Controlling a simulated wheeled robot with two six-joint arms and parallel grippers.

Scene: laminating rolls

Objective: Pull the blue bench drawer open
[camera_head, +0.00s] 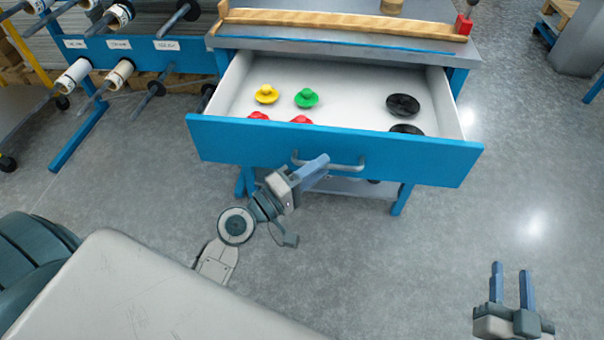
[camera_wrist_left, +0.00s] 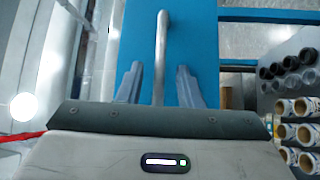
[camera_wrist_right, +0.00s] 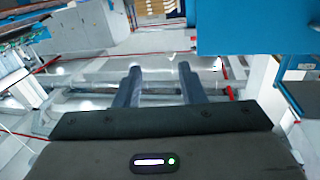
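The blue bench drawer (camera_head: 240,146) stands pulled out from the bench, its white inside in view. Its grey bar handle (camera_head: 345,167) is on the middle of the blue front. My left gripper (camera_head: 318,165) is at the left part of the handle. In the left wrist view, the handle (camera_wrist_left: 161,60) runs between the two fingers of my left gripper (camera_wrist_left: 159,85), with a gap on each side; the fingers are open. My right gripper (camera_head: 512,275) is open and empty, away from the drawer at the lower right; it also shows in the right wrist view (camera_wrist_right: 157,85).
The drawer holds a yellow knob (camera_head: 266,94), a green knob (camera_head: 306,98), red ones partly hidden by the front, and black discs (camera_head: 403,104). A long wooden bar (camera_head: 340,22) lies on the bench top. A rack with rolls (camera_head: 118,75) stands left. The floor at right is clear.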

